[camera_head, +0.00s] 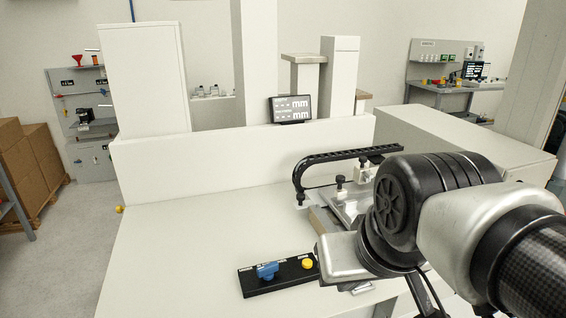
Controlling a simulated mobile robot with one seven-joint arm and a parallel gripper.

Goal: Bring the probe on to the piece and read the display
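The display (290,109) is a dark screen on the white back wall of the bench. It shows two lines of dashes with "mm" and no digits. A black curved arm with holes (345,157) bends down at its left end over a metal fixture (350,207) with black-topped knobs; I take it to be the probe's carrier. The probe tip and the piece are too small or hidden to make out. My arm covers the right of the fixture. My gripper's fingers are hidden or unclear below my silver wrist, near the control box, so their opening cannot be told.
A black control box (262,281) with a blue knob (267,271) and a yellow button (307,264) lies at the bench front. The white bench top (175,250) is clear on the left. A white cabinet (465,140) stands at right, cardboard boxes (30,160) at far left.

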